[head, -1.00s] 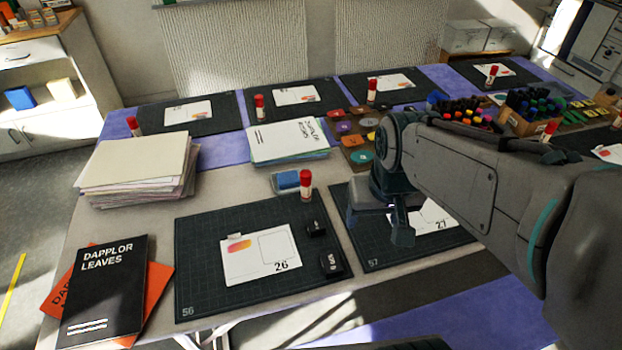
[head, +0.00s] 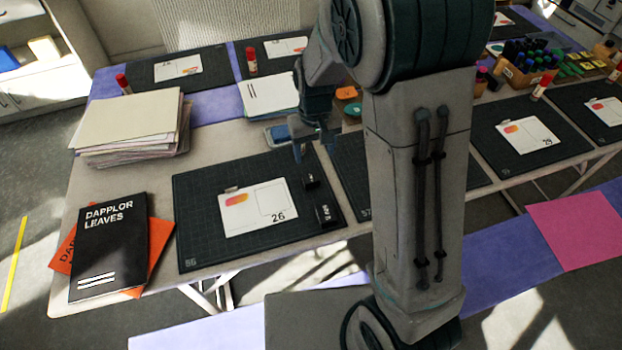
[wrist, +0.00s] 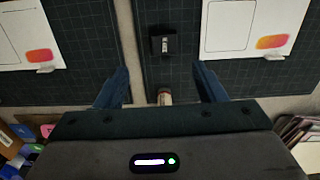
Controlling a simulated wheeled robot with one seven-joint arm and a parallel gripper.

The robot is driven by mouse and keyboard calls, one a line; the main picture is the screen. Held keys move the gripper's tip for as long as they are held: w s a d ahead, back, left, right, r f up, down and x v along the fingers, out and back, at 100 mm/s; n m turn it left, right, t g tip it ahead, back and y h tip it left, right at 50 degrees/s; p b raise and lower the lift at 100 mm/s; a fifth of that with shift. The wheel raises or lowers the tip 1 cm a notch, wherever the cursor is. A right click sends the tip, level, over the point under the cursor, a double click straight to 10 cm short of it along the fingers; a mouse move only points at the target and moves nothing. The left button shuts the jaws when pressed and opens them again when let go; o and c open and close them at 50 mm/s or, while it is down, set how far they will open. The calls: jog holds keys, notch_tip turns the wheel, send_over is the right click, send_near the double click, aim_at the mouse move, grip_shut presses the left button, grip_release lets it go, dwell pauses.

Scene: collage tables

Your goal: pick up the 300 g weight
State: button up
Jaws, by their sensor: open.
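I cannot read for certain which label says 300 g. My gripper (head: 315,150) is open and empty, above the back edge of this mat, behind the rear weight.
Card 26 (head: 258,207) lies left of the weights. Paper stacks (head: 130,130) and a black book (head: 110,245) are on the left. My arm hides much of the mat to the right.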

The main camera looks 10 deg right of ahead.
send_over(311, 177)
jog(key=f, duration=0.5)
jog(key=shift+s+d+f, duration=0.1)
jog(key=shift+d, duration=0.25)
jog(key=shift+a+f+p, duration=0.2)
jog(key=shift+f, duration=1.15)
jog(key=shift+a+f+p, duration=0.15)
jog(key=shift+a+f, duration=0.05)
jog(key=shift+f, duration=1.1)
jog(key=c, duration=1.3)
